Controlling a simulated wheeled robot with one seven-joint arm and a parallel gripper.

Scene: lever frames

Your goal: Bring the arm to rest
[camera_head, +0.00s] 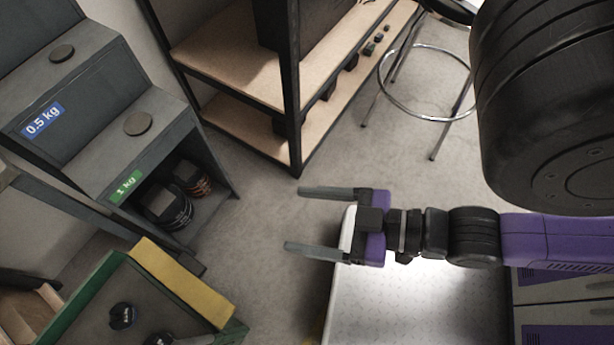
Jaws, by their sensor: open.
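My gripper (318,221) is at the end of my purple and black arm, which reaches in from the right side of the head view. Its two grey fingers point left and stand well apart, with nothing between them. The fingers are over bare floor, and the gripper's body is above the front edge of a white textured plate. It touches nothing that I can see.
A grey stepped stand (78,150) with "0.5 kg" and "1 kg" labels is at left, dark round items inside. A green and yellow bin (185,284) is at lower left. A shelf rack (289,80) and stool (433,116) stand behind. Floor between is clear.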

